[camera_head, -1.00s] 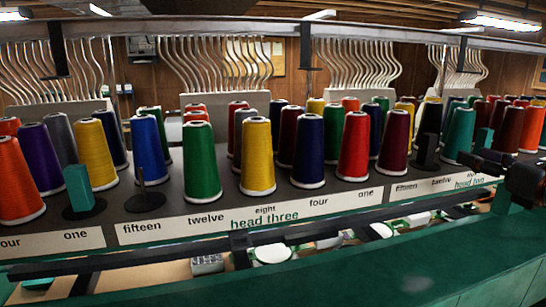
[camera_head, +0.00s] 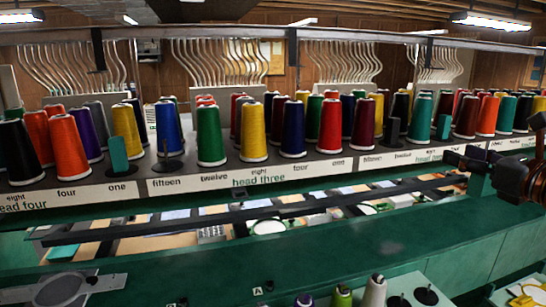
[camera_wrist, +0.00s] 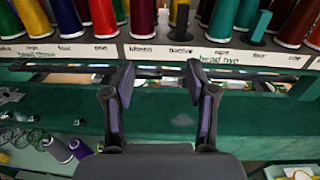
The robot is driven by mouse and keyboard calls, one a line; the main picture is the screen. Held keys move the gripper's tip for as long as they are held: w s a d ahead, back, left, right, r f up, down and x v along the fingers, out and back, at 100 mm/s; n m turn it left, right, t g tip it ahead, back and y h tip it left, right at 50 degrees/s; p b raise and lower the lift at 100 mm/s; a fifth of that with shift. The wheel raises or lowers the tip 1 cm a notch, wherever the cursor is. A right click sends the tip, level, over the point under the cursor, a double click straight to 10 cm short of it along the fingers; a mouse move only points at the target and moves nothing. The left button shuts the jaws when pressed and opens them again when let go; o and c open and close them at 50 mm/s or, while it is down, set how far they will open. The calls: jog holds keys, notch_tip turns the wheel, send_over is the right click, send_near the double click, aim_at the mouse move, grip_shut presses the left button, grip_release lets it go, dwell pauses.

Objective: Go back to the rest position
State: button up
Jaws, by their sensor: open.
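My gripper (camera_wrist: 159,88) is open and empty in the wrist view, its two dark fingers apart over the green beam (camera_wrist: 245,112). In the head view, part of my arm and dark gripper (camera_head: 468,160) shows at the right edge, in front of the rack's "head two" section. No thread cone is between the fingers. A green cone (camera_head: 210,136), a yellow cone (camera_head: 254,132) and a navy cone (camera_head: 293,129) stand upright on the "head three" section.
Below the green beam (camera_head: 330,250), a lower ledge holds a grey cone (camera_head: 374,292), a green-and-grey cone (camera_head: 342,296) and dark peg bases (camera_head: 425,296). A teal block (camera_head: 119,154) stands on the rack at left. Space around the fingers looks clear.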

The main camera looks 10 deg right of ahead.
jog(key=w+a+f+n+g+y, duration=0.1)
jog(key=a+f+n+g+y, duration=0.1)
jog(key=a+f+n, duration=0.45)
jog(key=w+a+f+n+g+y, duration=0.1)
jog(key=w+a+n+g, duration=0.15)
jog(key=a, duration=0.65)
jog(key=s+a+f+n+g, duration=0.75)
jog(key=a+f+n, duration=0.4)
jog(key=a, duration=0.25)
jog(key=s+d+f+n+g+h, duration=0.1)
jog(key=s+f+n+g+h, duration=0.2)
jog(key=s+f+n, duration=0.3)
jog(key=s+d+f+n+g+h, duration=0.2)
jog(key=s+f+n, duration=0.4)
jog(key=s, duration=0.8)
notch_tip(320, 180, down, 2)
jog(key=shift+d+n+g+h, duration=0.15)
jog(key=shift+n+g+h, duration=0.2)
jog(key=shift+g+h, duration=0.55)
